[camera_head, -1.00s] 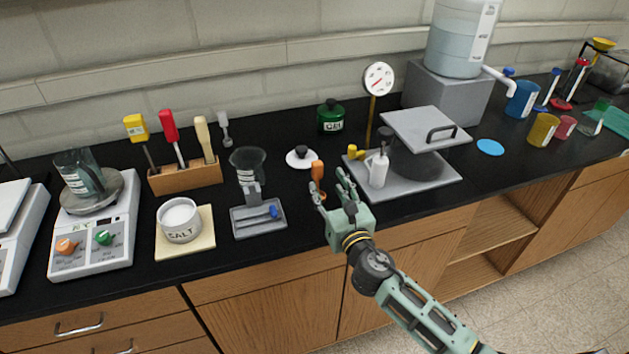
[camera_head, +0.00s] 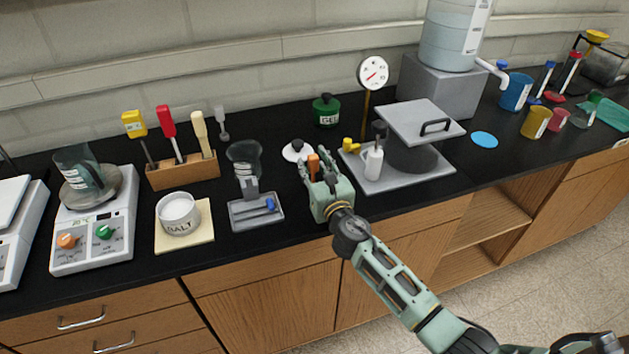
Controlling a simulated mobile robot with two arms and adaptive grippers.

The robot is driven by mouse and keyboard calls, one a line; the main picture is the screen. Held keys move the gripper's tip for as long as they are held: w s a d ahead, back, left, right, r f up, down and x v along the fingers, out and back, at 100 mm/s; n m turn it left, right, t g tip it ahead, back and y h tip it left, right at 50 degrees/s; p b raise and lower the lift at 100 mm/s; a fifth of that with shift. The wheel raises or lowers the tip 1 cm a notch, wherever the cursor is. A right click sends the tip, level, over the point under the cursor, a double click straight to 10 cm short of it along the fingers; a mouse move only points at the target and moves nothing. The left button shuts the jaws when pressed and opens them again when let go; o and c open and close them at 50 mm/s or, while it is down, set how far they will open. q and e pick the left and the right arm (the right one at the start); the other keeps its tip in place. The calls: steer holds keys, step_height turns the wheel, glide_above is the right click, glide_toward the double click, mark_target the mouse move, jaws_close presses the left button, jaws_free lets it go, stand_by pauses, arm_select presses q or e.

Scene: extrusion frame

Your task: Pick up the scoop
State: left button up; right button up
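An orange-handled tool (camera_head: 313,168), which I take to be the scoop, stands upright near the counter's front middle. Its lower end is hidden behind my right gripper. My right gripper (camera_head: 314,165) has its fingers spread on either side of the orange handle. I see no clear closing on it, and contact is hard to judge at this size. My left gripper is out of view.
A white lid with a black knob (camera_head: 297,150) lies just behind the handle. A grey tray with a blue-handled piece (camera_head: 257,212) is to the left. A salt bowl (camera_head: 179,213) stands farther left.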

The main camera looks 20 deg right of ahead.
jaws_close()
